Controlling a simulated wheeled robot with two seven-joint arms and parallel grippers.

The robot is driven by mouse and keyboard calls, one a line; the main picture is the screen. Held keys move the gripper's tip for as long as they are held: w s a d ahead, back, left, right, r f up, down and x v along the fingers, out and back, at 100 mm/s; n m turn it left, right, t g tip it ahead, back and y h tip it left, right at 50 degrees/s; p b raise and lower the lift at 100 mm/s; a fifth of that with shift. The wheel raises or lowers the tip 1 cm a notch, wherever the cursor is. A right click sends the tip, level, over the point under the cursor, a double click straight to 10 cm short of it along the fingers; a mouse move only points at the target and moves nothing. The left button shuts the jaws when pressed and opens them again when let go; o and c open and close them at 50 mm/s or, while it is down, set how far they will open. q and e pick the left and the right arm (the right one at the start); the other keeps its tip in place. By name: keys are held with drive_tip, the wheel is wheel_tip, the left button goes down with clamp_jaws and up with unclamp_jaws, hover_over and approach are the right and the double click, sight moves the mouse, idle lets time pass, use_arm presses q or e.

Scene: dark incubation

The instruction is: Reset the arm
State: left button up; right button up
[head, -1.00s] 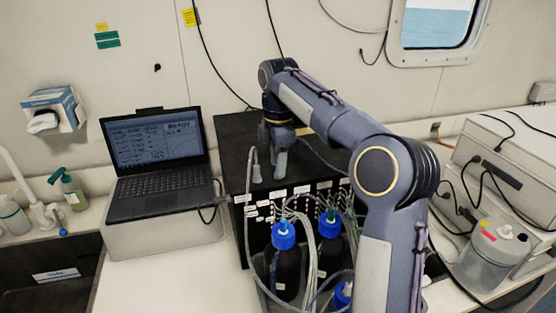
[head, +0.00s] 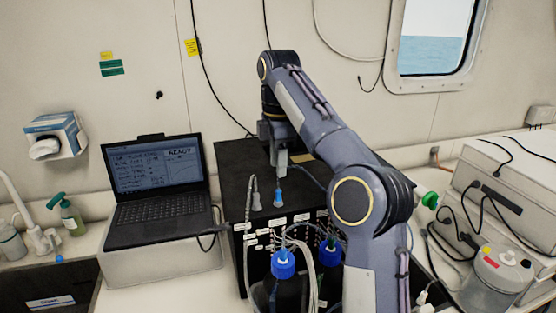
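My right arm reaches in from the lower right across the bench. Its gripper (head: 280,158) is above the top of a black box (head: 228,160), with a narrow gap above a small blue-tipped fitting (head: 278,197) near the box's front edge. The finger opening cannot be made out at this angle. A grey curved tube (head: 250,195) stands just left of the fitting. My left gripper is out of the picture.
Blue-capped bottles (head: 283,265) with tubes stand before the black box. An open laptop (head: 155,175) is on the left. A white instrument (head: 500,185) and a clear container (head: 496,275) are on the right. A sink (head: 45,290) is at lower left.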

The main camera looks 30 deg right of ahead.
idle(0.4)
drive_tip(key=s+a+f+m+t+y+b, duration=0.1)
drive_tip(key=s+a+f+m+t, duration=0.2)
drive_tip(key=s, duration=0.5)
drive_tip(key=s+a+f+m+y+b, duration=0.1)
drive_tip(key=s+f+m+b, duration=0.1)
drive_tip(key=s+f+m, duration=0.4)
drive_tip(key=s+a+f+m+t, duration=0.1)
drive_tip(key=s+a+f+m, duration=0.2)
drive_tip(key=s+f, duration=0.3)
drive_tip(key=s+a+f+m+t+y+b, duration=0.1)
drive_tip(key=s+a+f+m, duration=0.3)
drive_tip(key=s+f, duration=0.3)
drive_tip(key=shift+s+a+f+m+t+y, duration=0.3)
drive_tip(key=shift+s+m, duration=0.2)
drive_tip(key=shift+s, duration=0.55)
